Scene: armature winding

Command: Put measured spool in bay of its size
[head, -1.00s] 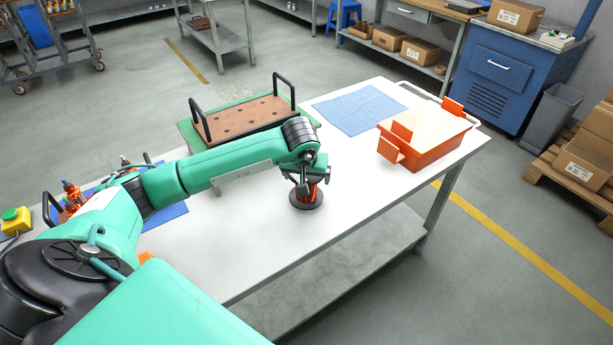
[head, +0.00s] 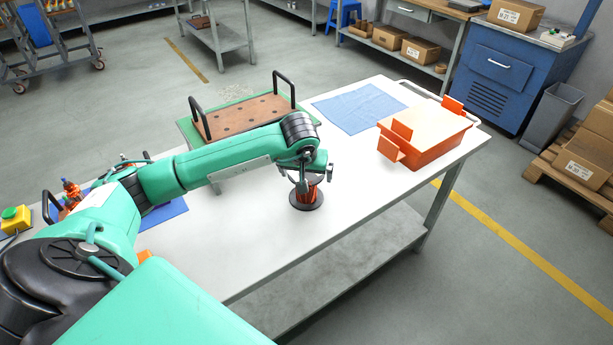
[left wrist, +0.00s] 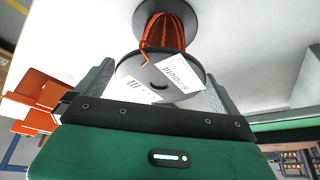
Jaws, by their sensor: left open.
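The spool (head: 307,198) stands upright on the white table, wound with orange-red wire between dark flanges. In the left wrist view the spool's near flange (left wrist: 160,75) carries white labels, whose print I cannot read for certain. My left gripper (head: 309,180) is open, with its fingers either side of that flange; any contact is unclear. The orange tray (head: 432,152) with upright orange tabs stands at the table's right end. It also shows at the left of the left wrist view (left wrist: 38,122). Its inside compartments cannot be made out. My right gripper is not in view.
A brown perforated board (head: 245,115) with black handles lies at the table's back edge. A blue cloth (head: 358,108) lies behind the tray. More spools (head: 72,190) stand at the left, partly behind my arm. The table (head: 350,190) is clear between spool and tray.

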